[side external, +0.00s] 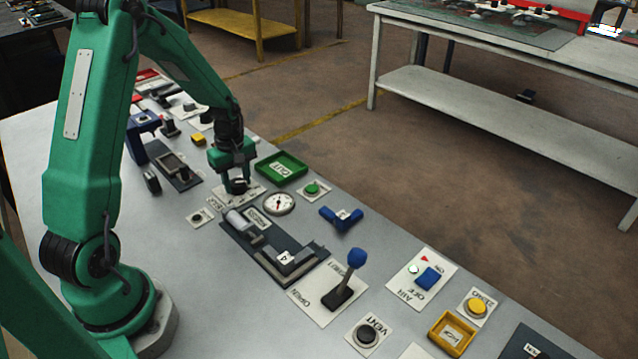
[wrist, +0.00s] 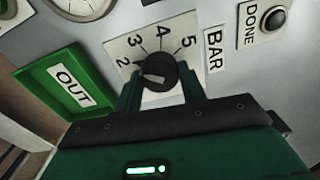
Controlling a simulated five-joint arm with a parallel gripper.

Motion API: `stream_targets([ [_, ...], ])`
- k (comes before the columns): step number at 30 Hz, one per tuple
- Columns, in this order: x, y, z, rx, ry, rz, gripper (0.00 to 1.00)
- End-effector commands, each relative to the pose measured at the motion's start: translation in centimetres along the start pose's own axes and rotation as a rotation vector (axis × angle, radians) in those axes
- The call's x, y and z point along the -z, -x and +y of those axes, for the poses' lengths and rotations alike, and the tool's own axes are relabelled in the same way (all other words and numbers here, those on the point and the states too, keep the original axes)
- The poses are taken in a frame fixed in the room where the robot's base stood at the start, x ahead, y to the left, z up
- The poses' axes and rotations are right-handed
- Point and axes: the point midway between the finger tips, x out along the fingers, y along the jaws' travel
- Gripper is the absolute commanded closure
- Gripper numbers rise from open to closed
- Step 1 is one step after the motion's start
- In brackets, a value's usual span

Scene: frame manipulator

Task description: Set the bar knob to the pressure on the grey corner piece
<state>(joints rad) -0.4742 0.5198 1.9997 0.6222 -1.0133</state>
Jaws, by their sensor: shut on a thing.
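My gripper (side external: 237,187) is over the bar dial plate at the middle of the bench, shut on the black bar knob (wrist: 158,70). In the wrist view one finger is on each side of the knob. The white dial plate (wrist: 117,46) shows 2, 3, 4 and 5 around the knob, with a BAR label (wrist: 214,49) beside it. A pale mark shows on the knob, but which number it points to is unclear. The grey corner piece (side external: 300,266) lies in a dark fixture (side external: 262,262) in the side view; its white tag appears to read 4.
A green OUT tray (side external: 281,167) and a round gauge (side external: 279,203) are close to the gripper. A blue corner piece (side external: 342,217) lies to the right. A blue-topped lever (side external: 356,258) stands upright nearer the camera. A DONE button (wrist: 274,18) is beside the BAR label.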

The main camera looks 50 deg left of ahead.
Motion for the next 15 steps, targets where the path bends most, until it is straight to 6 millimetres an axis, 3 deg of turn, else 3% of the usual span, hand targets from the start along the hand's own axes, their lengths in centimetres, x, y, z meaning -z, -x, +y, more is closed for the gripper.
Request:
stream_targets([
  [15,0.02,0.07,0.01,0.000,-0.406,0.000,0.83],
])
